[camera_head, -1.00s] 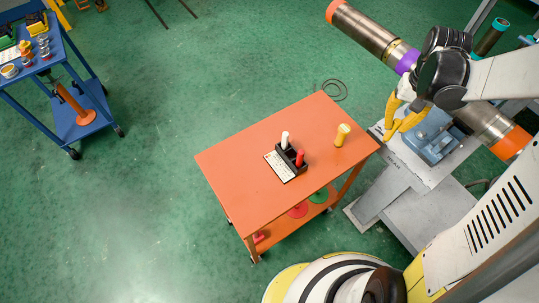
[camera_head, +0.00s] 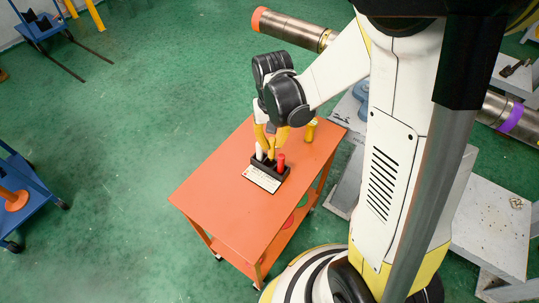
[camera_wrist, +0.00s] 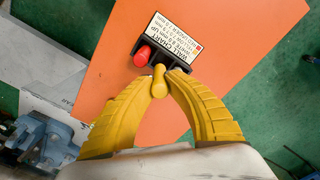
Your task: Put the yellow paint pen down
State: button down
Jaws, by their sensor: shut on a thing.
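My gripper (camera_head: 270,143) is shut on the yellow paint pen (camera_wrist: 158,82), whose rounded end shows between my yellow fingertips (camera_wrist: 158,90) in the wrist view. The pen is over the middle of a small black holder (camera_head: 270,167) on the orange table; the holder also shows in the wrist view (camera_wrist: 178,64). I cannot tell whether the pen's lower end is inside a slot or just above. A white pen (camera_head: 259,151) and a red pen (camera_head: 281,160) stand upright in the holder on either side. A printed label (camera_head: 262,180) is on the holder's near side.
The orange cart (camera_head: 225,205) has free room on its top left and front. A yellow cylinder (camera_head: 311,130) stands on the cart right of the holder.

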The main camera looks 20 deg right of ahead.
aim_at(270, 157)
jog(key=shift+a+f, duration=0.2)
jog(key=shift+f, duration=0.35)
jog(key=shift+f+b, duration=0.95)
jog(key=shift+f, duration=0.6)
jog(key=shift+f, duration=0.25)
jog(key=c, duration=1.4)
grip_release()
jog(key=shift+c, duration=0.2)
jog(key=shift+r, duration=0.15)
